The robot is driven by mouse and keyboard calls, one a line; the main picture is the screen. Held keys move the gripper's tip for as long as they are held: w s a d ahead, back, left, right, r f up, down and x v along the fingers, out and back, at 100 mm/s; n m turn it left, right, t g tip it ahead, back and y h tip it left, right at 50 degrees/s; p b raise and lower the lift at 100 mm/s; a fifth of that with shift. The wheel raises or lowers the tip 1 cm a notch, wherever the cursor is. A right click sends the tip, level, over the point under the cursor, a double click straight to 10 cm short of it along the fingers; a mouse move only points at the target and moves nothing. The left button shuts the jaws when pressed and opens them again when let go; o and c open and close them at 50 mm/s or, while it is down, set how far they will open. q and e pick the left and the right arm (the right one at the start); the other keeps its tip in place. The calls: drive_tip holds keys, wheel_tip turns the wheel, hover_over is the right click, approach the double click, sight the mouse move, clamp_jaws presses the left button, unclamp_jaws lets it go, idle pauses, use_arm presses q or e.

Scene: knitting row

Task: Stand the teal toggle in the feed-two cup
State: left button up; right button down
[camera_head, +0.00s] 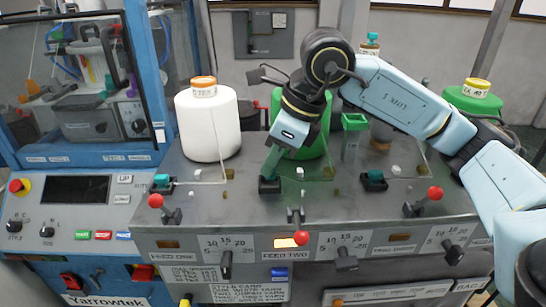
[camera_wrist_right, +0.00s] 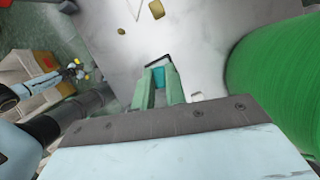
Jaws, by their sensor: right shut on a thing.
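My right gripper (camera_head: 270,172) points down at the dark feed-two cup (camera_head: 269,186) in the middle of the sloped machine panel. In the right wrist view its two pale green fingers (camera_wrist_right: 158,88) are shut on the teal toggle (camera_wrist_right: 158,76). The dark rim of the cup (camera_wrist_right: 157,62) shows right around the toggle's far end. I cannot tell whether the toggle's foot is inside the cup or just over it. In the head view the fingers hide the toggle. My left gripper is not in view.
Similar dark cups with teal toggles stand at feed one (camera_head: 162,181) and feed three (camera_head: 375,177). A green yarn cone (camera_head: 310,143) is close behind my right gripper, and a white cone (camera_head: 207,125) stands left. Red-knobbed levers (camera_head: 295,215) rise along the panel's front.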

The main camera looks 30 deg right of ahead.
drive_tip(key=shift+f, duration=0.25)
drive_tip(key=shift+f+b, duration=0.3)
drive_tip(key=shift+b, duration=0.2)
drive_tip(key=shift+f+b, duration=0.5)
drive_tip(key=c, duration=1.4)
unclamp_jaws()
drive_tip(key=shift+o, duration=0.2)
drive_tip(key=shift+r, duration=0.1)
drive_tip(key=v, duration=1.3)
drive_tip(key=shift+r, duration=0.15)
